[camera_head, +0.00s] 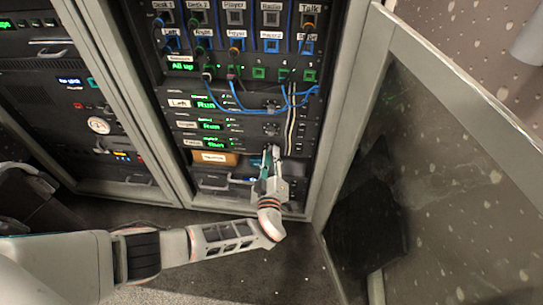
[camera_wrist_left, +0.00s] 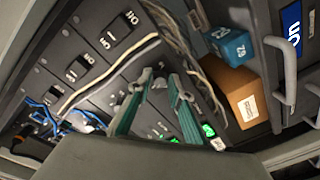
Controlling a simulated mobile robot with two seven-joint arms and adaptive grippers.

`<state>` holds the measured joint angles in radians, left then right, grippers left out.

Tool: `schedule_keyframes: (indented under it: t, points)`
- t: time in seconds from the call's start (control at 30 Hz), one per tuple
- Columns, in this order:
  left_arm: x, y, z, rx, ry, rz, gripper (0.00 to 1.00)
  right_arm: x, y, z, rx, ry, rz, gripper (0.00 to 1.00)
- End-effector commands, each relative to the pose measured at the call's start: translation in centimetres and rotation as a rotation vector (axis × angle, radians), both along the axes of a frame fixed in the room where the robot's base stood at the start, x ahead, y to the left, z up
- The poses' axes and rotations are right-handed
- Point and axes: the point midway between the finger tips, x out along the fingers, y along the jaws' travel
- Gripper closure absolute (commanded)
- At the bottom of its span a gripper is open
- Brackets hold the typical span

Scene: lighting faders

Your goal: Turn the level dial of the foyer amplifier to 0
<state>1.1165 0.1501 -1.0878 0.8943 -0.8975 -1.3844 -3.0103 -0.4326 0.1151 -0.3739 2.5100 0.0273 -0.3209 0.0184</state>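The stack of amplifiers stands in the middle rack in the head view, with "Run" on their green displays. The lowest of the three, which I take for the foyer amplifier (camera_head: 216,144), has a small label I cannot read clearly. Its level dial is hidden behind my left gripper (camera_head: 272,151). In the left wrist view my left gripper (camera_wrist_left: 163,80) has its two green fingers apart, tips close to the panel. My right gripper is not in view.
Blue cables (camera_head: 262,110) and pale cables (camera_head: 290,130) hang beside the dials. An orange-brown box (camera_head: 214,158) sits below the amplifiers; it also shows in the left wrist view (camera_wrist_left: 232,88). An open glass door (camera_head: 430,170) stands at right. The floor in front is clear.

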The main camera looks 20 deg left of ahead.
Motion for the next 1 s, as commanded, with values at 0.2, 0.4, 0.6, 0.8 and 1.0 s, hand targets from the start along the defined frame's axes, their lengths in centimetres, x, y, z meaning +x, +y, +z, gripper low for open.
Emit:
schedule_keyframes:
  t: [0.2, 0.4, 0.6, 0.8, 1.0]
  points:
    - [0.0, 0.0, 0.0, -0.001, 0.000, -0.001, 1.00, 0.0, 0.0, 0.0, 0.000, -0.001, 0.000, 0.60]
    - [0.0, -0.1, 0.1, -0.020, -0.006, 0.000, 1.00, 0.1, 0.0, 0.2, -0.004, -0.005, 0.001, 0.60]
    - [0.0, -0.1, 0.3, -0.105, -0.030, 0.000, 1.00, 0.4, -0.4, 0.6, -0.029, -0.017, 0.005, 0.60]
    - [0.1, -0.1, 0.4, -0.253, -0.075, 0.000, 1.00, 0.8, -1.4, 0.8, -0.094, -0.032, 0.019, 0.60]
    - [0.0, -0.1, 0.4, -0.434, -0.127, -0.001, 1.00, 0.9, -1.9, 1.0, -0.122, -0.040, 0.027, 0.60]
